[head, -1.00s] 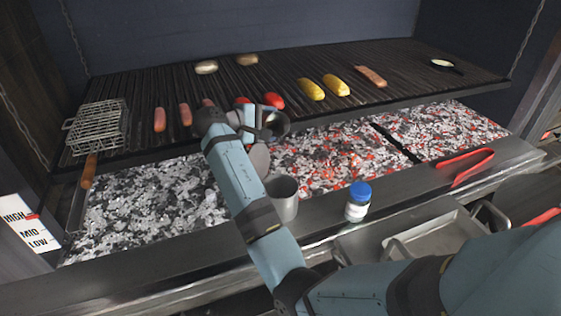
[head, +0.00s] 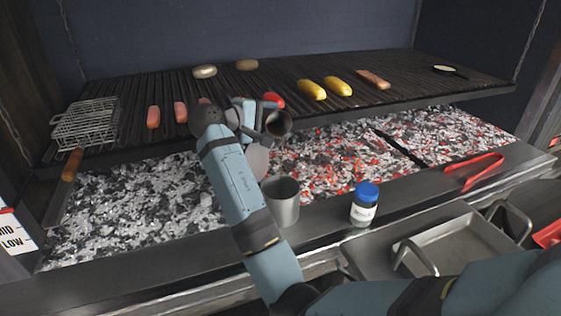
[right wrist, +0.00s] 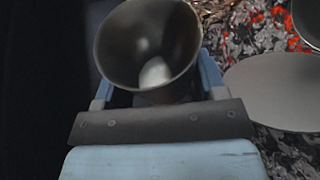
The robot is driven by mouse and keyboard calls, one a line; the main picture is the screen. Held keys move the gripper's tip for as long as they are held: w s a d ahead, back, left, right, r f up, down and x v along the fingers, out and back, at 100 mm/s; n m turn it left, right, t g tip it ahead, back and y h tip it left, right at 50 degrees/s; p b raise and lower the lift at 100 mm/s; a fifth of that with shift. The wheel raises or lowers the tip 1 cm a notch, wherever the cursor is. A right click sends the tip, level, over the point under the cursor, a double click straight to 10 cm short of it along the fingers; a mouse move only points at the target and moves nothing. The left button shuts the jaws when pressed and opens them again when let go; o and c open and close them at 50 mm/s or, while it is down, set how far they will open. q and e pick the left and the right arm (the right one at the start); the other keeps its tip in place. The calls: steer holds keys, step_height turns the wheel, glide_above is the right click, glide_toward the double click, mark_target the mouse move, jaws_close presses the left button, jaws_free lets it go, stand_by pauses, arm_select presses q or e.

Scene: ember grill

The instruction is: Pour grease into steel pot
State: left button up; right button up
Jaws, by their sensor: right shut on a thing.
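A dark metal cup (head: 278,124) is in my right gripper (head: 250,116), which is shut on it. The cup is tilted, with its mouth facing the front and right, above and behind the steel pot (head: 281,203). A thin, faint streak seems to hang below the cup's lip; I cannot tell whether it reaches the pot. The pot stands upright and open on the grill's front ledge. In the right wrist view the cup (right wrist: 148,45) sits between the fingers, with a pale patch inside. My left gripper is not in view.
A blue-capped jar (head: 364,206) stands right of the pot. Red tongs (head: 474,171) lie on the ledge. Hot coals (head: 340,150) lie below the grate (head: 410,84), which carries sausages, corn and other food. A wire basket (head: 86,123) is at left, a metal tray (head: 455,245) at front right.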

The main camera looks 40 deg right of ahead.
steer(key=shift+r, duration=0.1)
steer(key=shift+s+m+b, duration=0.1)
steer(key=shift+m+b, duration=0.2)
steer(key=shift+b, duration=0.5)
arm_select(q)
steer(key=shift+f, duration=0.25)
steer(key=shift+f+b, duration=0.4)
steer(key=shift+b, duration=0.2)
arm_select(e)
steer(key=shift+s+a+f+m+t+h, duration=0.1)
steer(key=shift+s+f+m+t+h, duration=0.25)
steer(key=shift+m, duration=0.25)
steer(key=shift+r+m+t, duration=0.25)
steer(key=shift+m, duration=0.05)
steer(key=shift+s+r+m+h+b, duration=0.15)
steer(key=shift+m+h+b, duration=0.15)
steer(key=shift+b, duration=0.25)
steer(key=shift+s+a+r+m, duration=0.1)
steer(key=shift+r+m, duration=0.05)
steer(key=shift+m, duration=0.15)
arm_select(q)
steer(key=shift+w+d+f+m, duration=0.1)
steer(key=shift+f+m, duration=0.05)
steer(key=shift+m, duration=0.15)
